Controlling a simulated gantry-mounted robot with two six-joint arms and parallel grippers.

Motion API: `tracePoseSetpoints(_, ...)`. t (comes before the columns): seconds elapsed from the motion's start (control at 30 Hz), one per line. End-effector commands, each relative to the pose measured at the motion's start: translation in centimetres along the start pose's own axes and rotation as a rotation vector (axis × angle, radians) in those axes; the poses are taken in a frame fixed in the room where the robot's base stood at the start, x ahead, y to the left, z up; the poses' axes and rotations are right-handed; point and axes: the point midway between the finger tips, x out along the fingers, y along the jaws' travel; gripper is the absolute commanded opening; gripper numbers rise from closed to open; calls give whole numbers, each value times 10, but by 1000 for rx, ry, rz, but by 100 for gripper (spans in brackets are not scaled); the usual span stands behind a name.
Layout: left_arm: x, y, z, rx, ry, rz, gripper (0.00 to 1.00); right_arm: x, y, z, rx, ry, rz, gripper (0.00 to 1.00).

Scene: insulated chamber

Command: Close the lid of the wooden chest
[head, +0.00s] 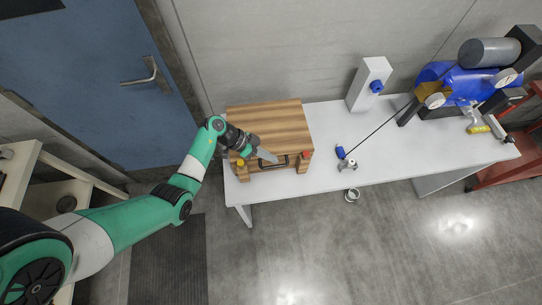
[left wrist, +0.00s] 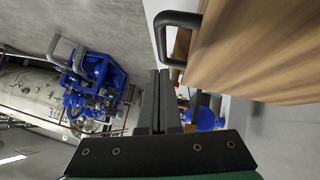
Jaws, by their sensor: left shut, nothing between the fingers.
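The wooden chest (head: 275,120) stands at the left end of the white table. Its striped wooden top lies roughly flat over the box; I cannot tell whether a small gap remains at the front. A dark handle (head: 280,164) is on the front side. Contact is unclear. My right gripper is not in view.
The white table (head: 330,190) has free room right of the chest. A small blue-and-metal part (head: 347,163), a white post (head: 370,82) and a blue machine (head: 455,82) stand farther right. A blue door (head: 100,70) is at the left.

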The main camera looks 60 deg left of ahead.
Motion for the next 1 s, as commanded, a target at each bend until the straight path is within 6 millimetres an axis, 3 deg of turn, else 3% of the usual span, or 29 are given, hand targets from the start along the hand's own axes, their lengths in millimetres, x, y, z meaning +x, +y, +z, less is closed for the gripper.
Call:
tracePoseSetpoints(0.03,-15,5,-16,0,0,0,0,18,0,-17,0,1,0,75)
tracePoseSetpoints(0.1,-25,6,-20,-1,1,-1,0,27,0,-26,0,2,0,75)
tracePoseSetpoints(0.3,-77,7,-15,-1,2,-4,0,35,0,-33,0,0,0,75)
tracePoseSetpoints(0.43,-99,8,-13,0,2,-1,0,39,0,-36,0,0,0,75)
tracePoseSetpoints(0.6,-111,9,-12,1,1,0,0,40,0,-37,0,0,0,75)
tracePoseSetpoints(1.0,-111,10,-13,3,-1,3,0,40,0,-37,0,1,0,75)
